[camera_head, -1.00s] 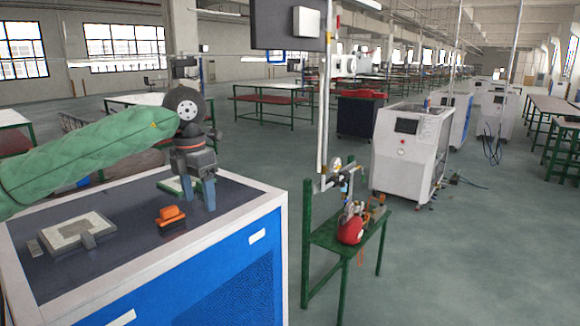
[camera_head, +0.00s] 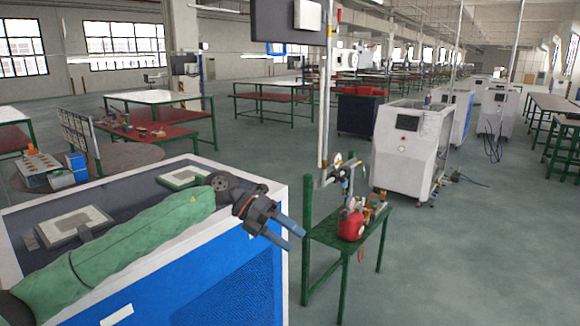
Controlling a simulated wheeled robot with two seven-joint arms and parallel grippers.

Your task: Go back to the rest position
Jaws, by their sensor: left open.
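My left arm, in a green sleeve, reaches in from the lower left across the blue and white cabinet (camera_head: 278,200). My left gripper (camera_head: 295,238) hangs past the cabinet's right edge, with its two blue-grey fingers apart and nothing between them. It points right and slightly down. My right gripper is not in view. The orange block seen earlier on the cabinet top does not show now; my arm covers that spot.
A pale framed plate (camera_head: 72,226) and a second one (camera_head: 184,177) lie on the cabinet top. A green stand (camera_head: 345,246) with a red part (camera_head: 351,226) is right of the gripper. A white machine (camera_head: 408,155) stands behind it. Open floor lies at right.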

